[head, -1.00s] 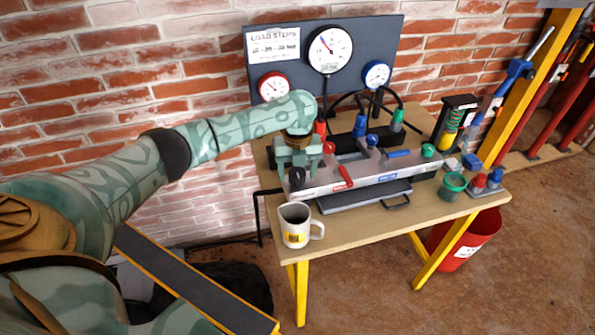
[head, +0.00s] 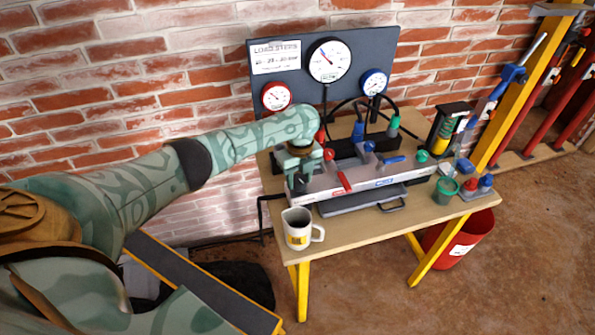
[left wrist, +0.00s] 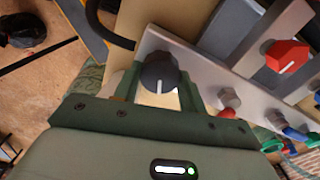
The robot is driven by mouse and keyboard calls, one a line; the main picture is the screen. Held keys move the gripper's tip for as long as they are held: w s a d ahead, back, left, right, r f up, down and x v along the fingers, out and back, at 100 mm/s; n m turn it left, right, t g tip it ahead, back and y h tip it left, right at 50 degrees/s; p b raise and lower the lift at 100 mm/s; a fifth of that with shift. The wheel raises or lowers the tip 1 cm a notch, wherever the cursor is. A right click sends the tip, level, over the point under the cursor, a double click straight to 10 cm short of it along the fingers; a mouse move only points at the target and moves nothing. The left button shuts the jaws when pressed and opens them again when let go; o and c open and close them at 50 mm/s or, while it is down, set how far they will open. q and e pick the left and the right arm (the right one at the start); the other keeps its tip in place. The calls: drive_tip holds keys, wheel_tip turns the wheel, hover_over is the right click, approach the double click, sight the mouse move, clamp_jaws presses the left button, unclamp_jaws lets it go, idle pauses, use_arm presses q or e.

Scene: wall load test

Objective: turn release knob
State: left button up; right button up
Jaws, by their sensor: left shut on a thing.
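The black release knob (left wrist: 158,72) with a white pointer line stands on the left end of the grey metal manifold (head: 335,185). In the left wrist view it sits between the two fingers of my left gripper (left wrist: 157,90), and the white line points towards the gripper's body. In the head view my left gripper (head: 303,172) points down at the manifold's left end and mostly hides the knob. It is shut on the knob. My right gripper is in neither view.
A white mug (head: 298,232) stands close in front of the gripper at the table's (head: 365,232) left front. A gauge board (head: 290,95) stands behind. A green cup (head: 446,190) is at right.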

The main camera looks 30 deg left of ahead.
sight(299, 178)
use_arm(q)
drive_tip(key=n+p, duration=0.2)
drive_tip(key=n, duration=0.1)
drive_tip(key=shift+r, duration=0.2)
drive_tip(key=n+p, duration=0.2)
drive_tip(key=n, duration=0.1)
drive_tip(key=shift+f+n, duration=0.1)
drive_tip(key=shift+n, duration=0.2)
drive_tip(key=n+p, duration=0.1)
drive_tip(key=n, duration=0.2)
drive_tip(key=shift+w, duration=0.1)
drive_tip(key=shift+f+n, duration=0.1)
drive_tip(key=shift+n, duration=1.8)
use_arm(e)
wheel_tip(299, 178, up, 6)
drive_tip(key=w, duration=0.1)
use_arm(q)
drive_tip(key=shift+n, duration=0.3)
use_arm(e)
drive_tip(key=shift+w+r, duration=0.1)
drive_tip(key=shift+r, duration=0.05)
use_arm(q)
drive_tip(key=o, duration=1)
